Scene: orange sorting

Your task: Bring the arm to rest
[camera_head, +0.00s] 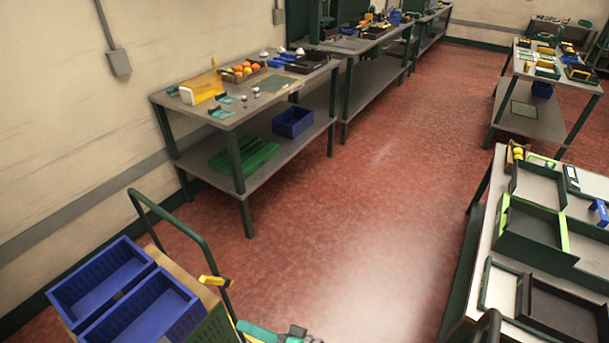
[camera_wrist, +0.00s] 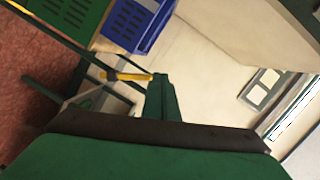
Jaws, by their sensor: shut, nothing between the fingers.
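My gripper (camera_wrist: 160,82) shows in the wrist view as narrow dark green fingers pointing up from a wide body along the bottom edge. The fingers are shut and hold nothing. Past them are the pale wall, a blue crate (camera_wrist: 151,32) and the dark green frame of a trolley, tilted in this view. The fingers look apart from these. In the head view only a teal and grey piece shows at the bottom edge, and I cannot tell which part of my arm it is.
A trolley with blue crates (camera_head: 72,272) and a dark green handle (camera_head: 190,232) stands at lower left. A workbench (camera_head: 165,97) with oranges (camera_head: 243,68) is along the left wall. A table with trays (camera_head: 490,240) is at right. Red floor (camera_head: 370,210) between is clear.

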